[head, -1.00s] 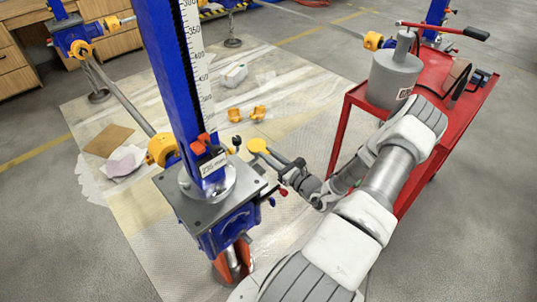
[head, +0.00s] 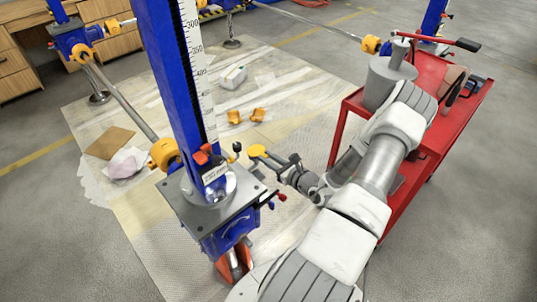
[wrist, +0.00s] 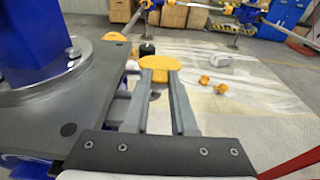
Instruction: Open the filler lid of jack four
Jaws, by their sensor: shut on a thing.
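The near jack, with a blue column (head: 170,80) and a grey top plate (head: 180,197), stands left of my arm. Its plate also fills the left of the wrist view (wrist: 75,115). A round yellow lid (head: 257,150) sits beside the plate's far right corner. In the wrist view, the yellow lid (wrist: 160,62) lies at the tips of my two grey fingers. My gripper (wrist: 160,78) is shut on it. In the head view my gripper (head: 274,158) reaches it from the right. The lid's hinge and underside are hidden. I cannot read a jack number.
A black knob (head: 237,147) stands close to the lid; a red-tipped lever (head: 281,197) juts from the jack below my gripper. A red cart (head: 436,110) carrying a grey canister (head: 383,82) stands right. Yellow parts (head: 257,114) lie on the floor sheet.

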